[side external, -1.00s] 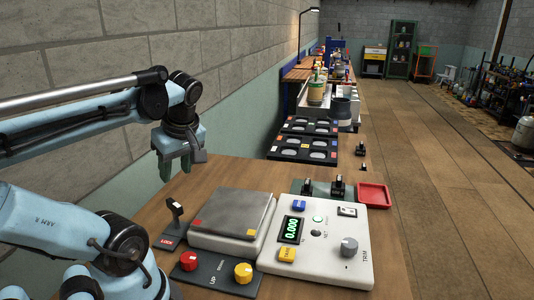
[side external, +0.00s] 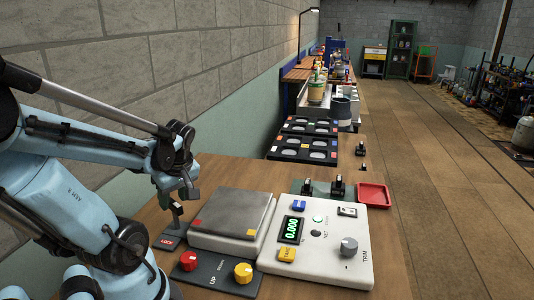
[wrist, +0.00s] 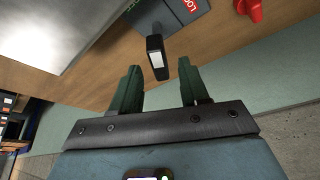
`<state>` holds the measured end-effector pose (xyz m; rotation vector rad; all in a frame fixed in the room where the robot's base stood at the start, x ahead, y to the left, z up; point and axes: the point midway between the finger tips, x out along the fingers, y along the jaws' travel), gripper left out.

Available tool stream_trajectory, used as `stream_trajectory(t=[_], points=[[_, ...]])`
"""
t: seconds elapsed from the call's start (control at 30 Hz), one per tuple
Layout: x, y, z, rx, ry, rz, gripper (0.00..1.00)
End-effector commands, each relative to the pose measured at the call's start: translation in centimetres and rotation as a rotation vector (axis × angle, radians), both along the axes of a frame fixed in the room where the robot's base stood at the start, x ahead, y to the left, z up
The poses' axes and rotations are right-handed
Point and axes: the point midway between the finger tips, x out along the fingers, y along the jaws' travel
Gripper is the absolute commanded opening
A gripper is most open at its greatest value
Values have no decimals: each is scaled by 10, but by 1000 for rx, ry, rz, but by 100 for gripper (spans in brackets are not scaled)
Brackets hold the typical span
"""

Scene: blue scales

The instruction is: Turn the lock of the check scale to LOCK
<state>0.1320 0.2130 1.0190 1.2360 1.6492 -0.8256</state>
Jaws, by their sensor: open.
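The check scale has a grey square pan (side external: 230,212) beside a white console (side external: 330,262) whose green display reads 0.000. Left of the pan is the lock, a dark upright lever (side external: 177,219) on a dark base plate (side external: 168,241) with a red LOCK label. My gripper (side external: 181,199) is over the lever's top in the side view, partly hiding it. In the wrist view my gripper (wrist: 158,68) is open, its two green fingers apart. The black lever (wrist: 155,52) shows in line with the gap, around fingertip level. I cannot tell whether they touch.
A dark panel with a red knob (side external: 188,261) and a yellow knob (side external: 243,272) is close in front of the lock. A red tray (side external: 374,196) lies at the far right. The block wall (side external: 150,60) runs along the left behind the bench.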

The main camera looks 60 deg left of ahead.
Motion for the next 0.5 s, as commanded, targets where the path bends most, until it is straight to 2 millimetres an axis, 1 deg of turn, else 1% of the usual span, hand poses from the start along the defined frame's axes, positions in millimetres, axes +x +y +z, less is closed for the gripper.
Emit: stream_trajectory(t=[0.2, 0.5], points=[[-1, 5, -11, 0, 0, 0, 45], [-2, 6, -15, 0, 0, 0, 45]])
